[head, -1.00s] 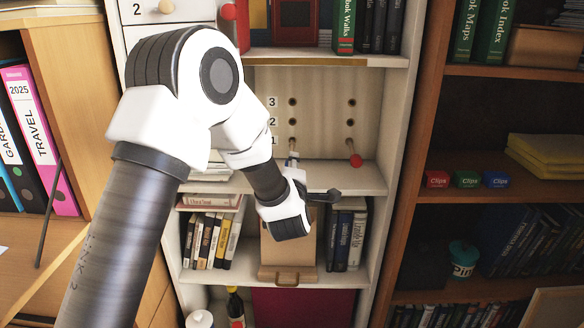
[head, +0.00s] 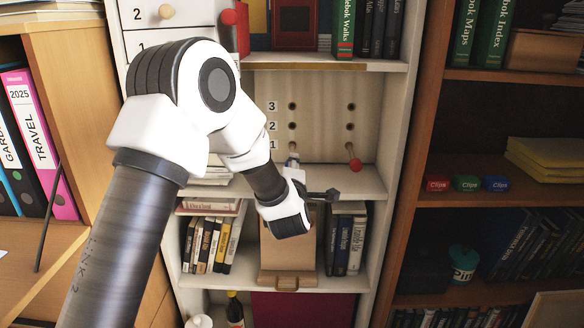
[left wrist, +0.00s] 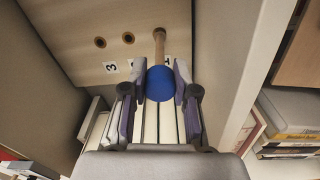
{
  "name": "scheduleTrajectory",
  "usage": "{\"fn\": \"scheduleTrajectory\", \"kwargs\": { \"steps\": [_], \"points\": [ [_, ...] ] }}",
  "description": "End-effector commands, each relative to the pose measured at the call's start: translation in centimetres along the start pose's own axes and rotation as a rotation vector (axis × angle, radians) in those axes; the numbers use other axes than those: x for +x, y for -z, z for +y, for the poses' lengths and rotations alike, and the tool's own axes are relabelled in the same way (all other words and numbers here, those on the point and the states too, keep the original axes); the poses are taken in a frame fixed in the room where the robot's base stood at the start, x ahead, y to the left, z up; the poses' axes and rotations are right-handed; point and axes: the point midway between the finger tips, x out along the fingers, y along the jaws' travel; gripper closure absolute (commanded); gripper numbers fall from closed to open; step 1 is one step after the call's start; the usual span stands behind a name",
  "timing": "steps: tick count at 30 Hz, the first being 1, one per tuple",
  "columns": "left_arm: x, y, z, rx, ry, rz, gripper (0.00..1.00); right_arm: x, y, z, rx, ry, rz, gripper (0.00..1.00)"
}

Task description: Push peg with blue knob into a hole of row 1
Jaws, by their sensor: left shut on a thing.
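The peg with the blue knob (left wrist: 161,84) shows in the left wrist view, its wooden shaft (left wrist: 159,45) meeting the panel at the row 1 end of the line of holes. My left gripper (left wrist: 163,92) has its fingers on both sides of the blue knob and is shut on it. In the head view my left gripper (head: 294,166) is in front of the left row 1 hole, and the knob is mostly hidden by it. The pegboard panel (head: 322,112) has rows marked 1, 2 and 3. My right gripper is not in view.
A peg with a red knob (head: 355,165) sticks out of row 1 at the right. The row 2 and 3 holes look empty. A white shelf board (head: 350,182) runs just below the panel, with books (head: 345,238) under it. Cabinet side walls flank the panel.

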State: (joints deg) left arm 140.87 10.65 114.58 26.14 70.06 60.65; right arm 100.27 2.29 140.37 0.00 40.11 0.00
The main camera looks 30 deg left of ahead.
Motion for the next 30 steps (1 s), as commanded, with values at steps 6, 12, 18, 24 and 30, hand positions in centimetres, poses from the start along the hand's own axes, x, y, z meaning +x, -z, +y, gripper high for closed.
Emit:
{"fn": "scheduleTrajectory", "kwargs": {
  "steps": [6,12,18,24,30],
  "points": [
    [0.1,0.0,0.0,0.0,0.0,0.0,1.0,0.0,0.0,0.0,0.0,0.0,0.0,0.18],
    [0.6,0.0,0.0,-0.001,-0.001,0.0,1.0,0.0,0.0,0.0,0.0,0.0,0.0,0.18],
    [1.1,0.0,0.0,0.0,-0.001,0.0,1.0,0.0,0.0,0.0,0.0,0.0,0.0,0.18],
    [1.3,0.0,0.0,0.0,0.0,0.0,1.0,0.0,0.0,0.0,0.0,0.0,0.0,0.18],
    [1.3,0.0,0.0,0.0,0.0,0.0,0.42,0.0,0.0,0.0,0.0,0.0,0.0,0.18]
  ]
}}
